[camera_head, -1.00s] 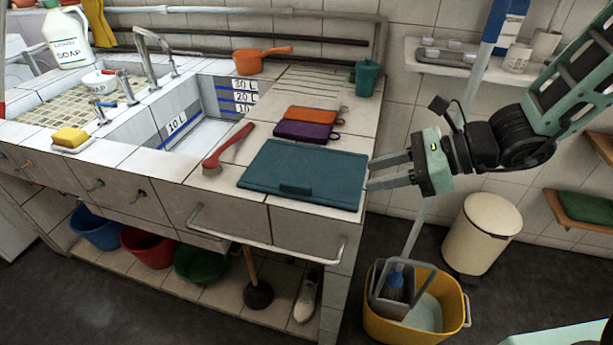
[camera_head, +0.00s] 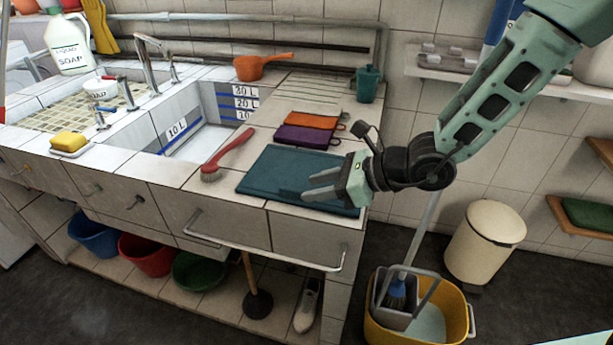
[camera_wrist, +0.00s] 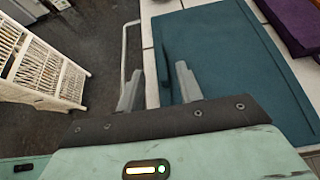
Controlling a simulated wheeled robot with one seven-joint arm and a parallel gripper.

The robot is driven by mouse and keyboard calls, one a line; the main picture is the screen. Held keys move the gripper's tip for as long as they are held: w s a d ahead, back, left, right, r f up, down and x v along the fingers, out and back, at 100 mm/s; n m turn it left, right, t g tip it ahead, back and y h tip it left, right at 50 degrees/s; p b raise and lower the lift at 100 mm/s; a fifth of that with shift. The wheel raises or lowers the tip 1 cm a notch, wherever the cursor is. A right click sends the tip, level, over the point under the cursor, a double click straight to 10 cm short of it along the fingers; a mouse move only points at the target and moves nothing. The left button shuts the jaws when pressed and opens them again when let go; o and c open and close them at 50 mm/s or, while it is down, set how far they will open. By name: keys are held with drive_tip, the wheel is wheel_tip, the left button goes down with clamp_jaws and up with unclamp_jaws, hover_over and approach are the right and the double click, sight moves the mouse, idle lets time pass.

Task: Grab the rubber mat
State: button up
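The rubber mat, a flat dark teal rectangle (camera_head: 268,165), lies on the tiled counter right of the sink. I cannot tell whether the fingers touch the mat.
A red brush (camera_head: 228,156) lies left of the mat. A metal rail (camera_head: 265,256) runs along the counter front. A yellow mop bucket (camera_head: 420,320) and a cream bin (camera_head: 485,243) stand on the floor at right.

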sight(295, 189)
drive_tip(key=x, duration=0.4)
drive_tip(key=shift+w+r, duration=0.1)
clamp_jaws()
drive_tip(key=shift+r, duration=0.1)
